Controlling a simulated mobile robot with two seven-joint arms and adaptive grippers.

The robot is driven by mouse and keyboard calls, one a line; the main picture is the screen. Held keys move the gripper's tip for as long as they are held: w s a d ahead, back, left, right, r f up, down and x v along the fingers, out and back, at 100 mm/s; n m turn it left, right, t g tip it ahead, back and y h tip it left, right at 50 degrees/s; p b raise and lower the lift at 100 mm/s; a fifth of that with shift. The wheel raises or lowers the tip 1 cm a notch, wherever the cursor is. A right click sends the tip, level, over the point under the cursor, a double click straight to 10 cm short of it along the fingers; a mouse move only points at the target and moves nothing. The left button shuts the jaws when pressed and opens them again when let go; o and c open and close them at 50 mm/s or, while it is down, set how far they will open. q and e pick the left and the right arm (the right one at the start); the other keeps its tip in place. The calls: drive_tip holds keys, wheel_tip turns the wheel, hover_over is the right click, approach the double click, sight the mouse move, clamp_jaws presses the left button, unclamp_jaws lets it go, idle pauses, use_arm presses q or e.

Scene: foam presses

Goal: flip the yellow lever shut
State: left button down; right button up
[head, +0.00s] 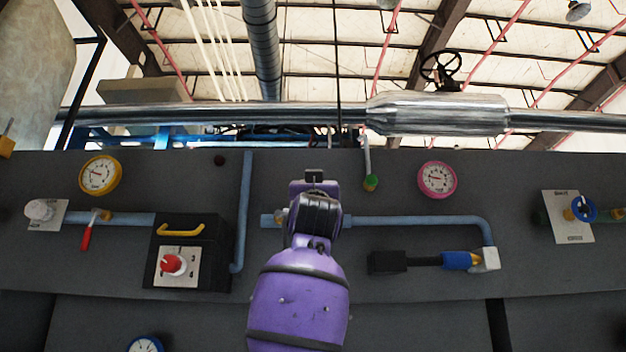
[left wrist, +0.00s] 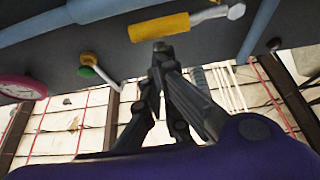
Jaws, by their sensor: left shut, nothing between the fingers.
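The yellow lever (left wrist: 160,26) shows in the left wrist view as a long yellow handle, running from a metal end near the blue pipe. In the head view my purple left arm (head: 300,290) stands in front of the panel and hides the lever and the fingers. My right gripper is not in view.
A blue pipe (head: 410,221) runs along the dark panel. Nearby are a green-tipped lever (head: 370,183), a pink gauge (head: 437,179), a blue-handled lever (head: 456,260) and a black box (head: 213,230) with a red knob (head: 171,264). A red lever (head: 87,235) hangs further left.

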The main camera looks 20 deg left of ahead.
use_arm(q)
drive_tip(key=shift+f, duration=0.2)
drive_tip(key=shift+d+f+m+h, duration=0.15)
drive_tip(key=shift+f+m+h, duration=0.4)
drive_tip(key=shift+m, duration=0.45)
drive_tip(key=shift+h, duration=0.25)
drive_tip(key=a+f+m+g+h, duration=0.2)
drive_tip(key=f+m+h, duration=0.2)
drive_tip(key=m, duration=0.6)
drive_tip(key=s+a+f+m+g+h, duration=0.1)
drive_tip(key=a+f+m+g+h, duration=0.1)
drive_tip(key=f+m+h, duration=0.3)
drive_tip(key=shift+s+a+f+m+h, duration=0.3)
drive_tip(key=shift+a+f+m, duration=0.5)
drive_tip(key=shift+m, duration=1.6)
drive_tip(key=shift+d+f, duration=0.1)
